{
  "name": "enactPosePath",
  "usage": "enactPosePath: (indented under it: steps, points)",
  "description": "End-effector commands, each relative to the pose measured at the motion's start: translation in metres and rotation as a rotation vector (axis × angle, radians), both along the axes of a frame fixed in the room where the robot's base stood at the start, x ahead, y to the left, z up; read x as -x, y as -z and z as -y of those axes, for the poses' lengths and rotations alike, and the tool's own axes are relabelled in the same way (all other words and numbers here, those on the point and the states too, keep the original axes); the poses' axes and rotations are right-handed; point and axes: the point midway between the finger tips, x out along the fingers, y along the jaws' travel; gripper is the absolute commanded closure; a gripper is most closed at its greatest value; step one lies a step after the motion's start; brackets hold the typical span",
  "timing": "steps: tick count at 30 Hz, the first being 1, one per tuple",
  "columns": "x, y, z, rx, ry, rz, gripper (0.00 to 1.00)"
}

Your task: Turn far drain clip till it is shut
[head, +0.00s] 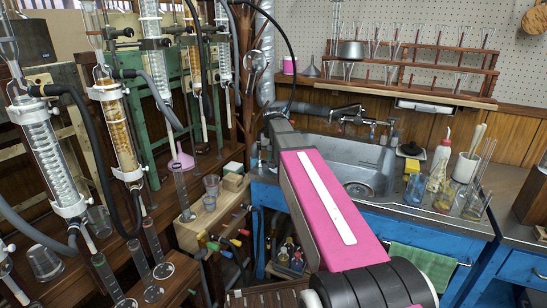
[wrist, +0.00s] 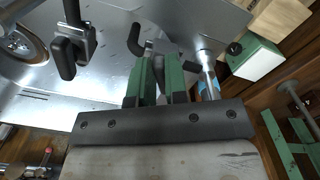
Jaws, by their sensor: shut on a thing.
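My gripper (wrist: 156,66) shows in the wrist view with its two green fingers pointing up the picture. They are shut on a small metal part with a black curved lever (wrist: 136,40), which looks like the far drain clip. The lever sticks out to the upper left of the fingertips. The grip itself is partly hidden between the fingers, and I cannot tell how far the clip is turned. A second metal fitting with a black lever (wrist: 66,56) stands apart to the left. In the head view my arm reaches over the sink's back left, and the clip cannot be made out.
The steel sink (head: 375,165) lies beyond my arm, with its tap (head: 350,113) close by. A metal post (wrist: 208,72) stands right of the fingers, near a green-and-white block (wrist: 257,58). Glassware and condensers crowd the left; bottles (head: 440,158) stand at the right.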

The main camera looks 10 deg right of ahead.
Motion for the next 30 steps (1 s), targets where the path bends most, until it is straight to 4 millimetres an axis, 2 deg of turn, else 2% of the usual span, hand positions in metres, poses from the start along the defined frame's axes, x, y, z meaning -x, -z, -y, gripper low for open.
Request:
enactPosePath:
  steps: [10, 27, 28, 30]
  points:
    - [-0.0004, 0.0, -0.0024, -0.001, 0.153, 0.0, 1.0]
    - [-0.0006, 0.0, -0.0028, -0.001, 0.184, 0.0, 1.0]
    - [-0.0006, 0.0, -0.0028, -0.001, 0.184, 0.0, 0.83]
    - [-0.0006, 0.0, -0.0028, -0.001, 0.184, 0.0, 0.61]
